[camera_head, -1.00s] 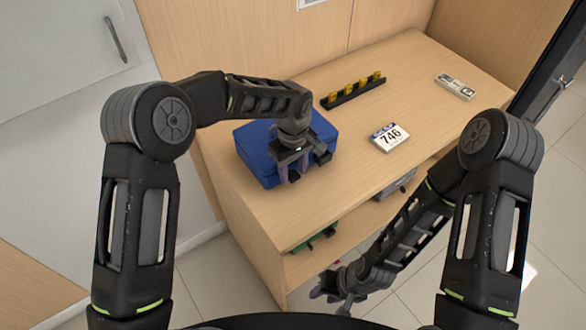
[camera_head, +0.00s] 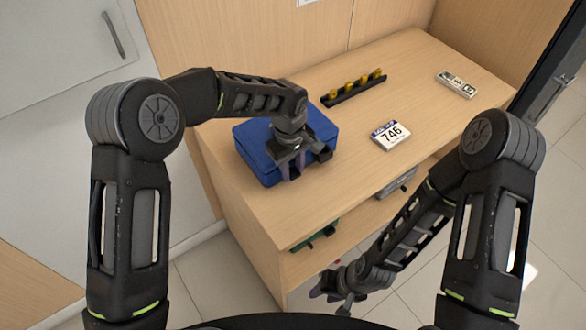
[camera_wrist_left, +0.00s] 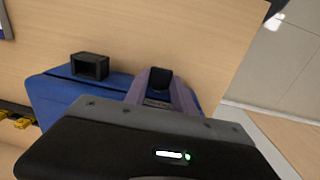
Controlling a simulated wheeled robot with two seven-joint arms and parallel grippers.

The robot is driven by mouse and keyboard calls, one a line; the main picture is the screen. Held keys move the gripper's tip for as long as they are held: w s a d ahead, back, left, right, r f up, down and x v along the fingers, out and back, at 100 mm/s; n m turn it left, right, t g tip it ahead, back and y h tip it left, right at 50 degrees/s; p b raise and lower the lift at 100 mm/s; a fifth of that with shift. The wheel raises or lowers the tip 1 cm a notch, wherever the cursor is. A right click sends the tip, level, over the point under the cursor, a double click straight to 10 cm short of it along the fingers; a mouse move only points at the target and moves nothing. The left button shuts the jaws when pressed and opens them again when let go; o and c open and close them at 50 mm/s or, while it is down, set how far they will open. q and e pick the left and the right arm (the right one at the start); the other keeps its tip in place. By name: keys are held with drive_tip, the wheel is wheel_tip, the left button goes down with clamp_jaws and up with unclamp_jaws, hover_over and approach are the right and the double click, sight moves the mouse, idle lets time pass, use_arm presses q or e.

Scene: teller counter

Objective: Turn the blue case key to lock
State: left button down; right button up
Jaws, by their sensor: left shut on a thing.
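The blue case (camera_head: 262,168) lies closed on the wooden counter, and it also shows in the left wrist view (camera_wrist_left: 50,98). A black block (camera_head: 323,155) sits on its front side, plain in the left wrist view too (camera_wrist_left: 90,66). My left gripper (camera_head: 291,174) is at the case's front edge, its purple-grey fingers pointing down. In the left wrist view the fingers (camera_wrist_left: 160,92) flank a second dark part. The gripper is shut on the case key, which the fingers hide. My right gripper (camera_head: 336,291) hangs low in front of the counter; its jaws are unclear.
A black rack with several yellow pieces (camera_head: 354,88) stands behind the case. A white "746" card block (camera_head: 391,135) and another small block (camera_head: 456,84) lie to the right. The counter's bare top (camera_head: 350,160) is free. Items sit on the shelf below.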

use_arm(q)
drive_tip(key=t+h+b, duration=0.1)
drive_tip(key=b, duration=0.2)
drive_tip(key=t+h+b, duration=0.1)
drive_tip(key=h+b, duration=0.1)
drive_tip(key=b, duration=0.2)
drive_tip(key=a+f+t+h+b, duration=0.1)
drive_tip(key=b, duration=0.3)
drive_tip(key=shift+s+a+h, duration=0.1)
drive_tip(key=shift+s+h, duration=0.2)
drive_tip(key=shift+s, duration=0.05)
drive_tip(key=shift+r+t+h+b, duration=0.2)
drive_tip(key=shift+t+h+b, duration=0.15)
drive_tip(key=shift+b, duration=0.25)
drive_tip(key=shift+r, duration=0.1)
drive_tip(key=c, duration=1)
unclamp_jaws()
drive_tip(key=shift+s, duration=0.1)
drive_tip(key=shift+c, duration=0.2)
drive_tip(key=v, duration=0.7)
drive_tip(key=shift+s+a+r, duration=0.15)
drive_tip(key=shift+a+r, duration=0.05)
drive_tip(key=shift+r, duration=0.1)
